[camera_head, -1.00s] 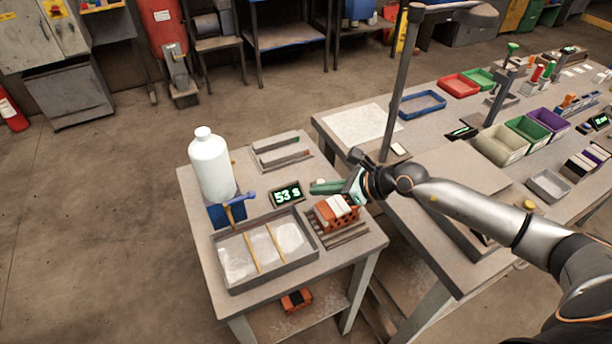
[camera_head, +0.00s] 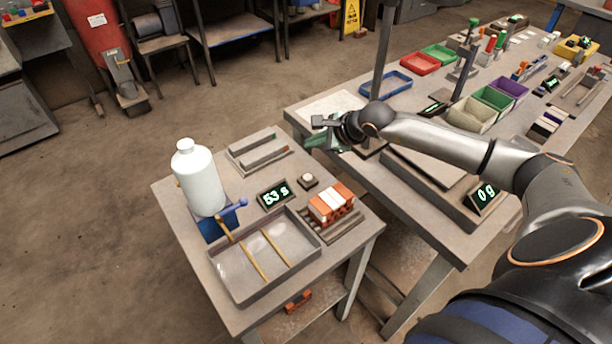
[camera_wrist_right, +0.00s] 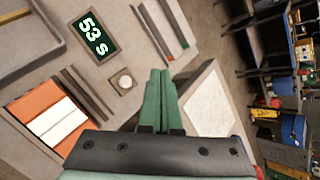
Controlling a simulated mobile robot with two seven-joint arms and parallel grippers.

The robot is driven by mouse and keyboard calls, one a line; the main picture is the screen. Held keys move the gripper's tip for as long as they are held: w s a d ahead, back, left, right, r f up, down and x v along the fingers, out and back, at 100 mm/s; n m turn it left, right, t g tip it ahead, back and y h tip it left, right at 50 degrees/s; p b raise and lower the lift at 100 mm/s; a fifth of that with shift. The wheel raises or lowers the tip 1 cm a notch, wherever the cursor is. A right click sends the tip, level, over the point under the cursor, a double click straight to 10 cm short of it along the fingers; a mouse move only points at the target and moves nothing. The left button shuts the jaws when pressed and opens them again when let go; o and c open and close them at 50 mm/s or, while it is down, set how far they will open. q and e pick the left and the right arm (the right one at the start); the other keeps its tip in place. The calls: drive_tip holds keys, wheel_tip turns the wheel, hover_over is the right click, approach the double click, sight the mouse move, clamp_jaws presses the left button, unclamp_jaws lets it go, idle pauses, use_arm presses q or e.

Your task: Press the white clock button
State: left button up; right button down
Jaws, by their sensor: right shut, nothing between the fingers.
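The white clock button (camera_head: 308,181) sits on a small dark square base on the small table, just right of the clock display (camera_head: 275,196), which reads 53 s. My right gripper (camera_head: 308,143) is shut and empty, with green fingers, raised above the far right side of the small table. It is apart from the button, beyond it in the head view. In the right wrist view the button (camera_wrist_right: 124,82) lies left of the closed fingertips (camera_wrist_right: 160,74), and the clock display (camera_wrist_right: 94,37) is farther up and left. My left gripper is not in view.
An orange-and-white brick (camera_head: 331,203) stands on a slatted rack close to the button. A white bottle (camera_head: 198,178), a grey tray (camera_head: 214,264) and a slotted holder (camera_head: 258,153) share the table. A dark post (camera_head: 382,55) rises behind my right arm.

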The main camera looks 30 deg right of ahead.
drive_tip(key=shift+f, duration=0.1)
drive_tip(key=b, duration=0.5)
hover_over(312, 179)
wheel_tip(312, 179, down, 8)
drive_tip(key=shift+r, duration=0.1)
drive_tip(key=shift+f+b, duration=0.35)
drive_tip(key=shift+f, duration=0.05)
idle(1.5)
drive_tip(key=shift+f+b, duration=0.45)
drive_tip(key=shift+b, duration=0.05)
drive_tip(key=shift+f+b, duration=0.35)
drive_tip(key=shift+b, duration=0.1)
idle(0.4)
drive_tip(key=shift+r, duration=0.1)
drive_tip(key=shift+r+p, duration=0.45)
drive_tip(key=shift+r, duration=0.25)
drive_tip(key=shift+r, duration=0.1)
